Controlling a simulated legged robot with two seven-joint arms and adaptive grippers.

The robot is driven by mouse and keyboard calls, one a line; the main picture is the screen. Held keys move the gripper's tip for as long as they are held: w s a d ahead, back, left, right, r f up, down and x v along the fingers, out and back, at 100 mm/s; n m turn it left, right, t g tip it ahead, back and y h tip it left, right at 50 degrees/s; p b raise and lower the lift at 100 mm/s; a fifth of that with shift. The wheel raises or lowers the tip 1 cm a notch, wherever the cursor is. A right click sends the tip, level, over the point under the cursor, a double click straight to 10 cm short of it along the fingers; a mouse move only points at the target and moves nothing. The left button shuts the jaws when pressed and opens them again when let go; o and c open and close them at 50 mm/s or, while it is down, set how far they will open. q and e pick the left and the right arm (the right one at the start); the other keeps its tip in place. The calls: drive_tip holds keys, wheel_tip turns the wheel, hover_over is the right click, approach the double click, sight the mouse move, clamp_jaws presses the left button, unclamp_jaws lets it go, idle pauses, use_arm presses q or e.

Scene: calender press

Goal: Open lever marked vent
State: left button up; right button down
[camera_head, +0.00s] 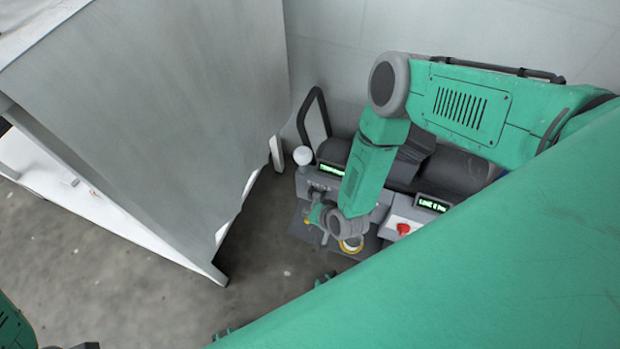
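A grey control panel (402,212) of the press stands low by the wall, with small lit green displays. The label "vent" cannot be read anywhere, so I cannot tell which handle is the vent lever. A white ball knob (302,156) sticks up at the panel's left end. My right arm reaches down from the right over the panel. My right gripper (316,218) is at the panel's left front, below the left display. It is small and partly hidden, and its finger opening and any contact with a lever cannot be made out. My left gripper does not show.
A large light-grey sheet (170,110) stands at the left. Concrete floor (265,260) lies open between it and the panel. My green arm covers the lower right.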

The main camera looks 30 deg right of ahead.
drive_tip(key=shift+s+a+r+g+y, duration=0.15)
drive_tip(key=shift+s+r+g+y, duration=0.15)
drive_tip(key=shift+g, duration=0.2)
drive_tip(key=shift+r+m+y+b, duration=0.2)
drive_tip(key=shift+m+y+b, duration=0.1)
drive_tip(key=shift+y+b, duration=0.15)
drive_tip(key=shift+s+d+r+g, duration=0.1)
drive_tip(key=shift+s+d+g, duration=0.1)
drive_tip(key=shift+g, duration=0.3)
drive_tip(key=shift+w+a+r, duration=0.1)
drive_tip(key=shift+a, duration=0.1)
drive_tip(key=c, duration=1.6)
unclamp_jaws()
drive_tip(key=shift+d+r, duration=0.15)
drive_tip(key=shift+w, duration=0.1)
drive_tip(key=v, duration=1.1)
drive_tip(key=shift+s+d+r, duration=0.2)
drive_tip(key=shift+s+d, duration=0.1)
drive_tip(key=shift+s, duration=0.05)
